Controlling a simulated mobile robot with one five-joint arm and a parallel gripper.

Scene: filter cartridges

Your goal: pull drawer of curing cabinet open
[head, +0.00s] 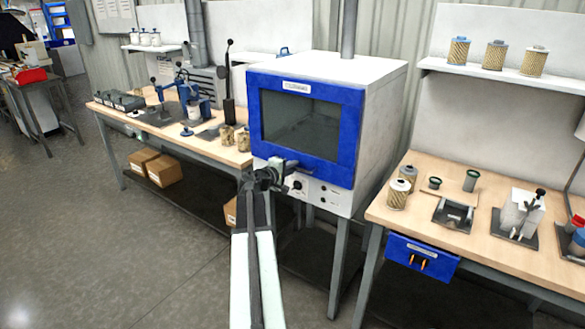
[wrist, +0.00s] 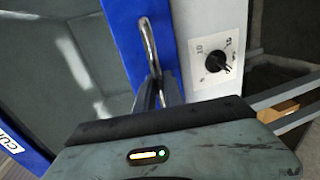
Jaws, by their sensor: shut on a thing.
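The curing cabinet (head: 385,100) is a white box on legs, with a blue-framed front (head: 347,130) and a dark window. This front looks shut against the body in the head view. A bar handle (head: 308,167) runs along its lower edge; in the wrist view it is a bright metal bar (wrist: 147,42) on the blue frame. My gripper (head: 280,172) is at the handle, and its fingers (wrist: 160,92) are shut on the bar. The fingertips are partly hidden by the gripper body in the head view.
A white panel with a dial (wrist: 216,62) lies just below the handle. A bench with tools (head: 165,112) stands to the left and another wooden bench (head: 405,218) to the right, with a blue bin (head: 420,257) under its edge. The floor in front is clear.

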